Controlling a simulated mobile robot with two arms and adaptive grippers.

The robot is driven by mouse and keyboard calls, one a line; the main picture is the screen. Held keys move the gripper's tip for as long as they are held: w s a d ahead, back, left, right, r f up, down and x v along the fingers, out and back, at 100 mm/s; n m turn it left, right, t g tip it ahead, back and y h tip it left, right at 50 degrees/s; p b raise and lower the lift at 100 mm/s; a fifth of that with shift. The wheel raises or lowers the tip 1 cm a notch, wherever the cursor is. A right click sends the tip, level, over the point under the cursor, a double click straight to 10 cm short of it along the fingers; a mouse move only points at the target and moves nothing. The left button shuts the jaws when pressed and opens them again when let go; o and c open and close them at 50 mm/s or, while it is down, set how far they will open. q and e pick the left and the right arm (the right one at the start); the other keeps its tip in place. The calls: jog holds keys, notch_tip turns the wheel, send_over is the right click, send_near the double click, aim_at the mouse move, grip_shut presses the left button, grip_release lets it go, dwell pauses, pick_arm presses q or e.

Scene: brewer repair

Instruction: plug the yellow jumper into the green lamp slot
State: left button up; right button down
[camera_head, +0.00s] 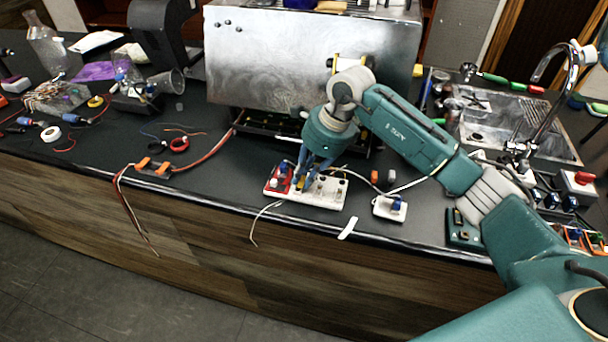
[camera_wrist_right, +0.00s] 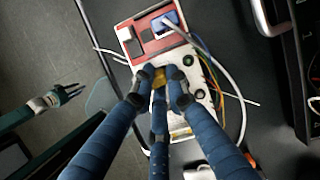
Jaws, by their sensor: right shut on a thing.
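The yellow jumper (camera_wrist_right: 158,76) is between the blue fingers of my right gripper (camera_wrist_right: 160,80), which is shut on it, just over or at the white panel. In the head view my right gripper (camera_head: 308,180) points down at the white panel (camera_head: 325,198) with its red end. A small green round part, likely the green lamp (camera_wrist_right: 187,60), shows on the panel close to the fingertips. The fingers hide the slots under the jumper, so I cannot tell whether it is seated. My left gripper (camera_wrist_right: 68,95) shows at the left of the wrist view, its fingers apart and empty.
A blue plug (camera_wrist_right: 165,22) with a pale cable sits on the red end (camera_wrist_right: 150,35). The metal brewer (camera_head: 270,60) is behind.

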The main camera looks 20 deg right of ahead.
jog(key=shift+s+d+f+b, duration=0.1)
jog(key=shift+d+f+b, duration=0.1)
jog(key=shift+f+b, duration=0.1)
dwell(0.5)
jog(key=c, duration=1.7)
grip_release()
jog(key=shift+o, duration=0.3)
jog(key=shift+d, duration=0.1)
jog(key=shift+r, duration=0.2)
jog(key=shift+r, duration=0.25)
jog(key=v, duration=1.1)
jog(key=shift+d+r, duration=0.1)
